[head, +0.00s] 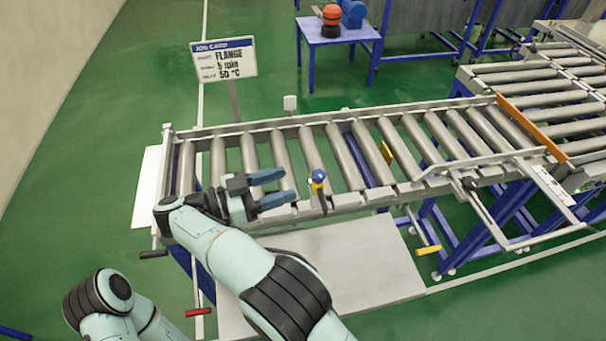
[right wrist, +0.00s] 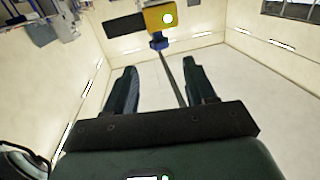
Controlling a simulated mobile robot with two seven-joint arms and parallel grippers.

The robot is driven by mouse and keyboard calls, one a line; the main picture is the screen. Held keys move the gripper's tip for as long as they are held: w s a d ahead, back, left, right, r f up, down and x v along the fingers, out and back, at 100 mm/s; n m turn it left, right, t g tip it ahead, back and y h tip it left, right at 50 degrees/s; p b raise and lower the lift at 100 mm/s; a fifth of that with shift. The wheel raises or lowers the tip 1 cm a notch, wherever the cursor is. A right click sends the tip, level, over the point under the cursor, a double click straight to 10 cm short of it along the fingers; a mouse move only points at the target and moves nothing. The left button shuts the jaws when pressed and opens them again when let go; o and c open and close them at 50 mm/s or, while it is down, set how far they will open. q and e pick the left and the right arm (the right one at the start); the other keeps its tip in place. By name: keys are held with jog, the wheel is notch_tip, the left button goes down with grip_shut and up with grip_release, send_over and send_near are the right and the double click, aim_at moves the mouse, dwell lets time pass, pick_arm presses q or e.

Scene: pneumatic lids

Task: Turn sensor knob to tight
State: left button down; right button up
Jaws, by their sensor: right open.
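The sensor stands on the near rail of the roller conveyor, with a blue knob (head: 319,175) on top of a small yellow part. In the right wrist view the yellow sensor body (right wrist: 153,19) has a green light, and the blue knob (right wrist: 158,42) is beside it on a thin rod. My right gripper (head: 288,185) is open and empty, its blue fingers pointing at the knob from the left. The fingertips (right wrist: 160,66) are apart from the knob, which is beyond them and roughly between their lines. My left gripper is out of view.
The roller conveyor (head: 250,128) runs across the middle. A job card sign (head: 224,60) stands behind it at the left. A yellow handle (head: 428,250), a red handle (head: 198,312) and a black handle (head: 153,254) stick out on the near side. A blue table (head: 335,36) stands behind.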

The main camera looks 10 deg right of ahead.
jog(key=v, duration=0.4)
jog(key=shift+p, duration=0.35)
